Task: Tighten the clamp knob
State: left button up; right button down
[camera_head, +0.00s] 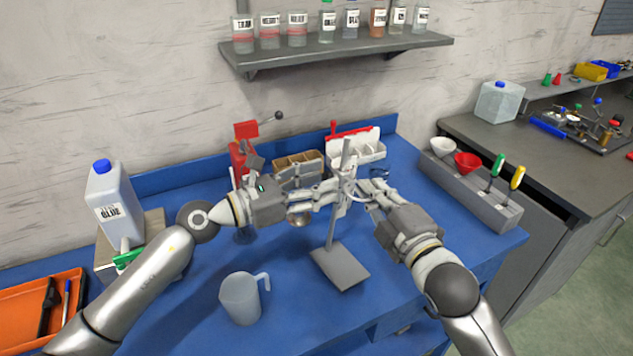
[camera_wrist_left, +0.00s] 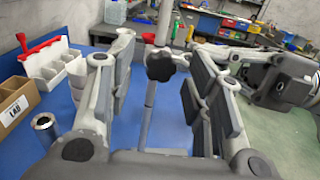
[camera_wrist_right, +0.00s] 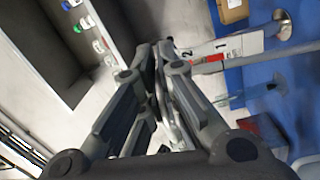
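The clamp stand has a grey base plate (camera_head: 340,266) and an upright rod (camera_head: 331,226). The black star-shaped clamp knob (camera_wrist_left: 160,65) shows in the left wrist view, between the fingers of my left gripper (camera_wrist_left: 158,84). Those fingers are open, with a gap on both sides of the knob. In the head view my left gripper (camera_head: 326,192) reaches the rod from the left. My right gripper (camera_head: 366,190) reaches it from the right. In the right wrist view its fingers (camera_wrist_right: 158,55) come together at the rod (camera_wrist_right: 255,57); the exact contact is hidden.
A measuring jug (camera_head: 240,298) stands at the front of the blue table. A jug with a blue cap (camera_head: 112,205) is at the left. Bins (camera_head: 298,168) stand behind the stand. A grey tool holder (camera_head: 478,192) is at the right. The table right of the base is clear.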

pick_arm(q)
grip_shut()
jog(key=shift+m, duration=0.3)
jog(key=m, duration=0.4)
jog(key=m+g, duration=0.1)
jog(key=m, duration=0.4)
jog(key=shift+a+r+y, duration=0.1)
jog(key=shift+r+y, duration=0.05)
jog(key=shift+y, duration=0.25)
jog(key=m+y, duration=0.1)
jog(key=m, duration=0.8)
jog(key=shift+r+m, duration=0.1)
jog(key=shift+m, duration=0.2)
